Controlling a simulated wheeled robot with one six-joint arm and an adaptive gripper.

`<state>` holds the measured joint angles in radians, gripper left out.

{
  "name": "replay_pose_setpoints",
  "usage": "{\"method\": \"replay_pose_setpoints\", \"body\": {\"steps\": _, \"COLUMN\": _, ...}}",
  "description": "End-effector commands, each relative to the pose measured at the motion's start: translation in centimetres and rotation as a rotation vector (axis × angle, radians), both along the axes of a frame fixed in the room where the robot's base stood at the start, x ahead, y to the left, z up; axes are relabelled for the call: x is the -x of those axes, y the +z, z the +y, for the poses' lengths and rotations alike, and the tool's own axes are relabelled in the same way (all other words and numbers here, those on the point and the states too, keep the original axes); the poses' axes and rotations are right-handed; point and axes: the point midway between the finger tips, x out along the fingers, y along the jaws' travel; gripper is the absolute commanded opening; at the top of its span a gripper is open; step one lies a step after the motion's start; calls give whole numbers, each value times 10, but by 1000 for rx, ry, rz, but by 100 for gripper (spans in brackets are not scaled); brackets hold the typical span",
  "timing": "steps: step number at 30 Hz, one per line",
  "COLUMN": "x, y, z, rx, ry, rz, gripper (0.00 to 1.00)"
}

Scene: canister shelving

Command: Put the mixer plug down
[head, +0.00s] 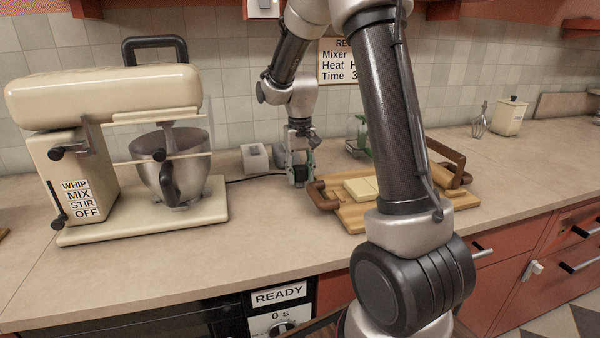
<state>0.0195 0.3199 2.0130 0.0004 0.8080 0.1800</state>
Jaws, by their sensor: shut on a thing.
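The stand mixer (118,100) is cream with a steel bowl and stands at the left of the counter. A thin black cord (255,178) runs from its base to my gripper (299,181). My gripper points down, low over the counter behind the wooden board's left handle. It is shut on the mixer plug (300,173), a small dark piece between the fingers. The fingers hide part of the plug, and I cannot tell whether it touches the counter.
A small grey box (255,158) stands just left of my gripper. A wooden board (357,217) with pale blocks (361,188) lies to its right. A wall outlet (264,7) is above. The counter front (250,225) between mixer and board is clear.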

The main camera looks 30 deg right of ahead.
Motion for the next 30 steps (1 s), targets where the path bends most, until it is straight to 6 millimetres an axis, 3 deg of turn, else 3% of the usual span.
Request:
{"method": "replay_pose_setpoints", "body": {"steps": 5, "x": 0, "y": -2, "z": 0, "rx": 0, "ry": 0, "rz": 1, "gripper": 16}}
{"method": "replay_pose_setpoints", "body": {"steps": 6, "x": 0, "y": -3, "z": 0, "rx": 0, "ry": 0, "rz": 1, "gripper": 40}}
{"method": "replay_pose_setpoints", "body": {"steps": 9, "x": 0, "y": -3, "z": 0, "rx": 0, "ry": 0, "rz": 1, "gripper": 59}}
{"method": "replay_pose_setpoints", "body": {"steps": 10, "x": 0, "y": -3, "z": 0, "rx": 0, "ry": 0, "rz": 1, "gripper": 60}}
{"method": "replay_pose_setpoints", "body": {"steps": 22, "x": 0, "y": 5, "z": 0, "rx": 0, "ry": 0, "rz": -1, "gripper": 60}}
{"method": "replay_pose_setpoints", "body": {"steps": 30, "x": -1, "y": 61, "z": 0, "rx": 0, "ry": 0, "rz": -4, "gripper": 60}}
